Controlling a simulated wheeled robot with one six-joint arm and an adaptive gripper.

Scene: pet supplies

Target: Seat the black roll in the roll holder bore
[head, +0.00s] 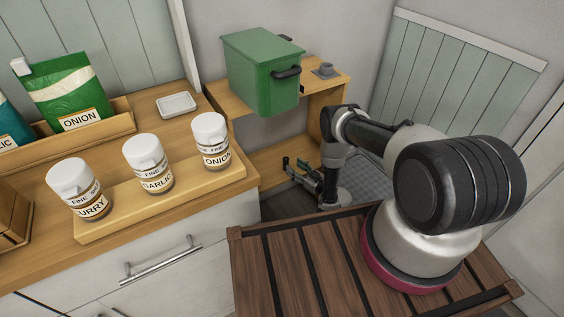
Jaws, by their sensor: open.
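A small grey fitting with a round top (325,70), which looks like the roll holder, sits on the upper wooden shelf to the right of a green bin. Its bore is too small to make out. I cannot pick out the black roll for certain; a small dark spot shows at the shelf's front edge beside the bin. My gripper (291,168) is low, in front of the lower shelf, below and to the left of the grey fitting. Its jaws are open, and I see nothing between them.
The green lidded bin (262,75) with black handles fills the shelf's left part. A wooden counter (205,205) at left bears several labelled shakers, a white dish (176,104) and pouches. A grey panelled wall stands behind the shelf.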

